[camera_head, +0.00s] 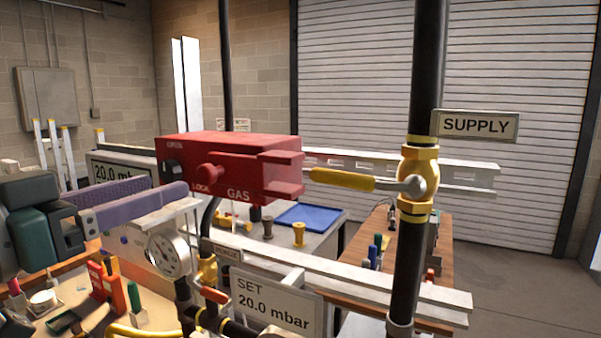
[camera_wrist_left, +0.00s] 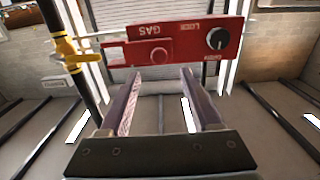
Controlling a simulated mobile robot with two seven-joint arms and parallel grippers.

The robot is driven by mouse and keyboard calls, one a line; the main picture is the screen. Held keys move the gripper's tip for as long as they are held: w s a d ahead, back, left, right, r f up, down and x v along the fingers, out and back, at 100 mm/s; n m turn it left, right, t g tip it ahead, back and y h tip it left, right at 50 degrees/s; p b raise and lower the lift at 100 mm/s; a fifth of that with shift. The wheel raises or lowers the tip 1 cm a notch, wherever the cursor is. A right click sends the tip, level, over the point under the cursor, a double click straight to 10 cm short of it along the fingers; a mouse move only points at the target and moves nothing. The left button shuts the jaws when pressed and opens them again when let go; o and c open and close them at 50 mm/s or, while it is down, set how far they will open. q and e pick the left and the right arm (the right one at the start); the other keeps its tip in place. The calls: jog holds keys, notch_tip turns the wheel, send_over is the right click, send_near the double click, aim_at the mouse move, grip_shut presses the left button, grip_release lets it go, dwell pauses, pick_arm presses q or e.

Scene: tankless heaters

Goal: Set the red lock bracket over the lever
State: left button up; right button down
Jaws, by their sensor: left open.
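The red lock bracket (camera_head: 243,168) is a red box marked OPEN, LOCK and GAS, with a black dial and a red knob. Its forked right end is at the tip of the yellow lever (camera_head: 343,180) on the brass valve (camera_head: 417,178); how far it covers the lever is unclear. My left gripper (camera_head: 188,198), with purple fingers, is by the bracket's left lower side. In the left wrist view the fingers (camera_wrist_left: 159,80) are apart and empty between, with the bracket (camera_wrist_left: 178,43) beyond their tips. My right gripper is out of view.
A black vertical pipe (camera_head: 408,270) carries the valve and a SUPPLY sign (camera_head: 475,125). A pale rail (camera_head: 400,283), a pressure gauge (camera_head: 168,255) and a SET sign (camera_head: 276,303) stand below the bracket. A blue tray (camera_head: 311,216) lies on a bench behind.

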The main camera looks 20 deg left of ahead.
aim_at(203, 174)
pick_arm(q)
jog(key=w, duration=0.2)
jog(key=w+p, duration=0.1)
jog(key=w, duration=0.2)
jog(key=shift+w+d+r, duration=0.1)
jog(key=shift+w+d, duration=0.05)
jog(key=shift+d, duration=0.05)
jog(key=shift+w+d+p, duration=0.15)
jog(key=shift+w+p, duration=0.15)
jog(key=shift+w, duration=0.35)
jog(key=c, duration=0.6)
grip_shut()
